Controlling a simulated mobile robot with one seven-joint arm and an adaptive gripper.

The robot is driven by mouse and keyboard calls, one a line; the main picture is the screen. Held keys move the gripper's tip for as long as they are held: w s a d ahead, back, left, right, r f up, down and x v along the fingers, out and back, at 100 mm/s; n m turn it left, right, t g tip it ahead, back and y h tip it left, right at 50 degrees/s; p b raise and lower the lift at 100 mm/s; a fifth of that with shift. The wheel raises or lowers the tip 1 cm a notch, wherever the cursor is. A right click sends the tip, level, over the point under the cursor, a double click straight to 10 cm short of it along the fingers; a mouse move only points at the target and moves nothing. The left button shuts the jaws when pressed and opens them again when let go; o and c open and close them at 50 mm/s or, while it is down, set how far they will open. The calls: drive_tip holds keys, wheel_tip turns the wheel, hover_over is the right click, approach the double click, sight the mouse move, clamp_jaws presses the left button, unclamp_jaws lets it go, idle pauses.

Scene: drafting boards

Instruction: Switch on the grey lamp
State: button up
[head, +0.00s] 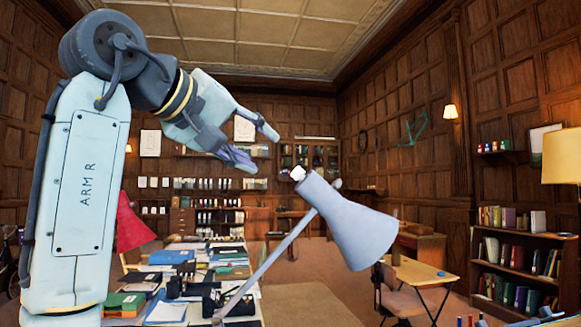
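The grey lamp (350,228) stands in the middle foreground, with a cone shade on a thin slanted arm. Its shade tilts down to the right, and I cannot see its bulb or any glow. A small white knob (297,173) sits at the shade's narrow upper end. My gripper (260,146) is in the air to the upper left of this knob, with its two fingers spread apart and nothing between them. In the picture there is a gap between the fingers and the knob.
A desk crowded with books and boxes (172,257) lies below, at left and centre. A red lampshade (131,224) is behind my arm. A yellow lampshade (562,156) and bookshelf (514,270) are at right. A wooden table (420,272) stands behind the grey lamp.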

sight(298, 174)
drive_tip(key=p+x, duration=0.2)
drive_tip(key=x, duration=0.8)
drive_tip(key=shift+d, duration=0.1)
clamp_jaws()
